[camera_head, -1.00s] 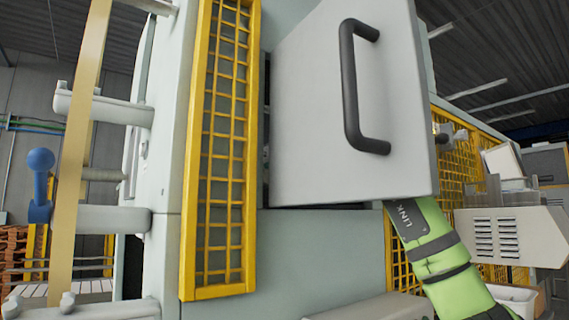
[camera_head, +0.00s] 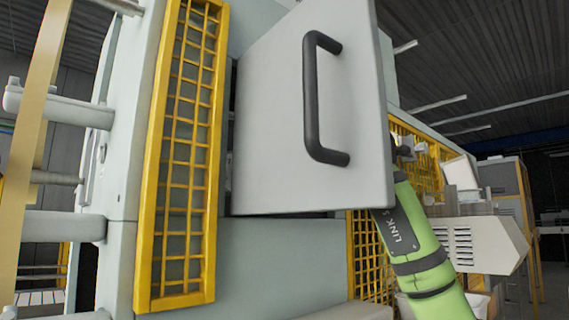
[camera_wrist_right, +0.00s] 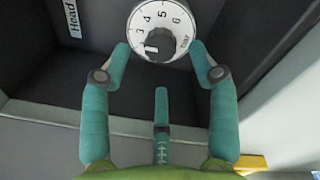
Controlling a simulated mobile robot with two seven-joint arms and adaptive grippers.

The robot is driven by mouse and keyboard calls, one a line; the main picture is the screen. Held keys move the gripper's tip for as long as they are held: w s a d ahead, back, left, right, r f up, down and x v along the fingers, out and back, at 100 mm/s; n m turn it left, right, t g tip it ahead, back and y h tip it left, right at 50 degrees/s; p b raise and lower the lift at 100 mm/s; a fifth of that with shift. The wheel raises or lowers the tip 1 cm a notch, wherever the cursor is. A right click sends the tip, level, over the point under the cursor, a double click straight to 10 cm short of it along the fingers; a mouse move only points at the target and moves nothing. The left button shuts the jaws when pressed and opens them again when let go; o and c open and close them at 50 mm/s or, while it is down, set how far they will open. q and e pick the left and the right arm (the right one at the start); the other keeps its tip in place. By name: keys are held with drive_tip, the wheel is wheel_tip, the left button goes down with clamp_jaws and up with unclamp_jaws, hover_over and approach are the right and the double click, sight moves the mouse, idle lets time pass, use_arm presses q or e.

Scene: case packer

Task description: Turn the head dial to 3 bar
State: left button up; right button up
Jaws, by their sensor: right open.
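The head dial (camera_wrist_right: 160,12) is in the right wrist view, at the top: a white scale ring marked 3, 4, 5, 6 and "Bar". Its black knob (camera_wrist_right: 167,42) has a white pointer mark at its lower left, below the 3. A "Head" label (camera_wrist_right: 72,18) is left of the dial. My right gripper (camera_wrist_right: 159,48) is open, with its two outer fingertips on either side of the dial's lower part and the third finger below. Contact cannot be told. In the head view the dial and this gripper are hidden behind an open grey door. My left gripper is out of view.
The grey door (camera_head: 270,130) with a black handle (camera_head: 312,100) stands open in front of my right arm. A yellow mesh guard (camera_head: 190,150) is left of it. In the wrist view, dark recess walls (camera_wrist_right: 240,30) surround the dial.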

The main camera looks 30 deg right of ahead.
drive_tip(key=s+d, duration=0.1)
drive_tip(key=s, duration=0.6)
drive_tip(key=shift+d, duration=0.15)
